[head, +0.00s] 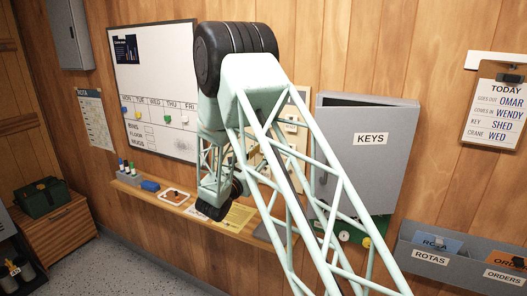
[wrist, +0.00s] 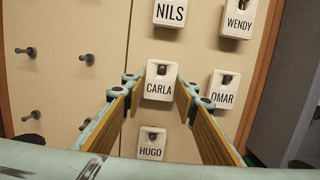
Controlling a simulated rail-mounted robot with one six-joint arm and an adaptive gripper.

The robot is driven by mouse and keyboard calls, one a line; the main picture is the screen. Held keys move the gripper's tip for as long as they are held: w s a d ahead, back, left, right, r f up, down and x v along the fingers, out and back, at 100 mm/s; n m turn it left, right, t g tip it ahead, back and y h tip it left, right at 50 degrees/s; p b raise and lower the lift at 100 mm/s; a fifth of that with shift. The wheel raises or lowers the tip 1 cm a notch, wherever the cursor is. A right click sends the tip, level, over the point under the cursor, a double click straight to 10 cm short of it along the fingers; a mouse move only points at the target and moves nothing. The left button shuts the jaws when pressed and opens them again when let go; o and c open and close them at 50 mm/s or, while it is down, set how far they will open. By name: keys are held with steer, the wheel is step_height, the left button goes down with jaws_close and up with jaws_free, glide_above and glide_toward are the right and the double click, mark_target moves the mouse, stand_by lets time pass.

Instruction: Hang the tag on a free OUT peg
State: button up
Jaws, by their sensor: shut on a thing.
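In the wrist view, a white tag marked CARLA (wrist: 159,91) is between the fingertips of my gripper (wrist: 160,84), which is shut on it. A dark knob shows at the tag's upper hole; I cannot tell whether the tag is on a peg. The peg board (wrist: 62,25) is tan with a vertical line down it. Left of the line are several bare pegs, such as an upper one (wrist: 87,58) and a lower one (wrist: 82,87). No IN or OUT heading shows. In the head view, my arm hides my gripper and most of the board.
Hanging tags NILS (wrist: 170,13), WENDY (wrist: 237,20), OMAR (wrist: 222,90) and HUGO (wrist: 151,142) surround the held tag. The grey KEYS cabinet (head: 369,138) stands right of the board. A wooden shelf (head: 185,205) runs below, with small items on it.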

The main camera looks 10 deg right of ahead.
steer(key=o, duration=0.9)
steer(key=shift+c, duration=0.2)
steer(key=shift+s+a, duration=0.1)
steer(key=v, duration=1.1)
steer(key=shift+s+a, duration=0.15)
steer(key=shift+s, duration=0.15)
